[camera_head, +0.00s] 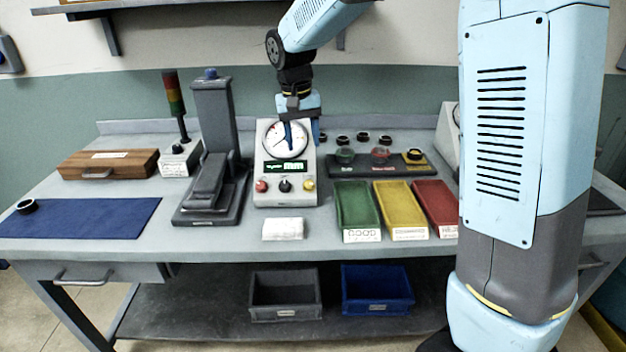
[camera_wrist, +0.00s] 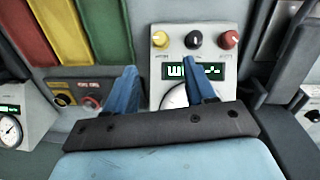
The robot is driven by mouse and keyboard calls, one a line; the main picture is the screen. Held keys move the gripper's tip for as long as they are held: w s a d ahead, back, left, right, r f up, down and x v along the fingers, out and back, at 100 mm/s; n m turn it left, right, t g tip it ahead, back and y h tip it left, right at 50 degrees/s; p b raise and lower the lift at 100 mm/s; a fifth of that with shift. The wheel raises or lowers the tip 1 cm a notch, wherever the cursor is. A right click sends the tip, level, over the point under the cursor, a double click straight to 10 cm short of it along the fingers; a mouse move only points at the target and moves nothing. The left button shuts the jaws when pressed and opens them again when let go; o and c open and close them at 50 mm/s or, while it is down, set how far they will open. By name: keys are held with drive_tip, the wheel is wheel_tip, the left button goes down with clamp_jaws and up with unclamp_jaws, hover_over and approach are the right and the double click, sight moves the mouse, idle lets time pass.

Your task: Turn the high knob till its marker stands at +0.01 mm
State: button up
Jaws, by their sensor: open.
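The gauge box (camera_head: 286,180) stands mid-bench with a round dial (camera_head: 279,141), a lit green display and three knobs below it. The red knob (camera_head: 262,186) is at left, the black knob (camera_head: 285,185) in the middle and the yellow knob (camera_head: 307,185) at right. The wrist view shows the yellow (camera_wrist: 160,39), black (camera_wrist: 194,40) and red (camera_wrist: 229,39) knobs in reversed order. Knob labels and markers are too small to read. My gripper (camera_head: 301,132) is open and empty, pointing down at the dial, above the knobs. In the wrist view its fingers (camera_wrist: 163,82) partly cover dial and display.
A dark stand (camera_head: 213,140) is left of the box. Green (camera_head: 358,222), yellow and red trays and a ring rack (camera_head: 347,170) are at right. A white cloth or pad (camera_head: 283,229) lies in front. Another gauge box (camera_wrist: 12,132) shows at left in the wrist view.

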sight(309, 183)
drive_tip(key=f, duration=0.4)
drive_tip(key=d+f, duration=0.1)
drive_tip(key=f, duration=0.7)
drive_tip(key=shift+d+f, duration=0.15)
